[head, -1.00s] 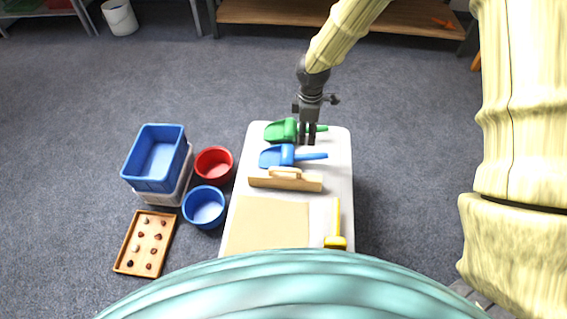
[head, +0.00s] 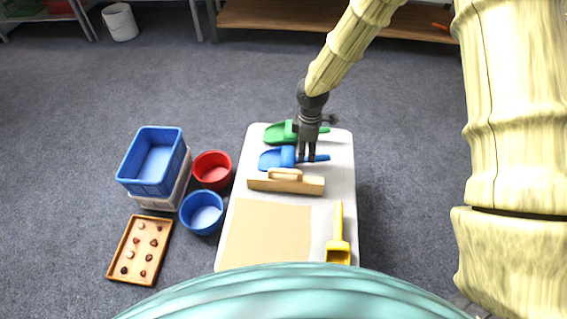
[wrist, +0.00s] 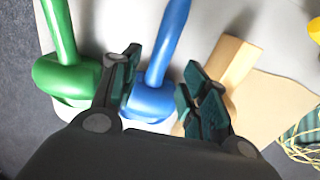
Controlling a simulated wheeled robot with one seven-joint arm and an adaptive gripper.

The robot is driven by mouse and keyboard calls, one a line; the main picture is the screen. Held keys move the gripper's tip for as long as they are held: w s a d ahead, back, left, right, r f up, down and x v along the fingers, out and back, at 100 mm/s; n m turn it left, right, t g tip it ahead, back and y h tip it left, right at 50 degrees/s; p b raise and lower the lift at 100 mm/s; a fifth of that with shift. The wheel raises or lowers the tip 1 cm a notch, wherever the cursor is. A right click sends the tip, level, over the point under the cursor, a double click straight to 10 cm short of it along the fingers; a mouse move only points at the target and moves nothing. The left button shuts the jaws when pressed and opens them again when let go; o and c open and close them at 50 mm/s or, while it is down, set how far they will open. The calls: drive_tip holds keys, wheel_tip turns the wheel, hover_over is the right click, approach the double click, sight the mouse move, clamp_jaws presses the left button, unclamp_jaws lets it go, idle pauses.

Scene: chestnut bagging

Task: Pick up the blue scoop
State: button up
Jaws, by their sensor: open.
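The blue scoop (head: 277,158) lies on the white table, its handle pointing right in the head view. My gripper (head: 306,158) is over the scoop's handle, pointing down. In the wrist view my gripper (wrist: 160,90) is open, with the blue scoop (wrist: 166,50) between its two fingers. The fingers stand on either side of the handle and look apart from it. I cannot tell exactly how high the fingertips are above the table.
A green scoop (head: 279,133) lies just beyond and a wooden float (head: 286,185) just nearer. A yellow scoop (head: 338,240) and brown sheet (head: 265,232) lie nearer on the table (head: 343,180). Left on the floor are red (head: 212,170) and blue (head: 203,212) buckets, blue bin (head: 152,160) and chestnut tray (head: 140,250).

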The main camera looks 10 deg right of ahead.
sight(293, 159)
drive_tip(key=f+b, duration=0.1)
drive_tip(key=f, duration=0.1)
drive_tip(key=f+b, duration=0.1)
drive_tip(key=f, duration=0.1)
drive_tip(key=shift+d+f, duration=0.2)
drive_tip(key=shift+f, duration=0.1)
clamp_jaws()
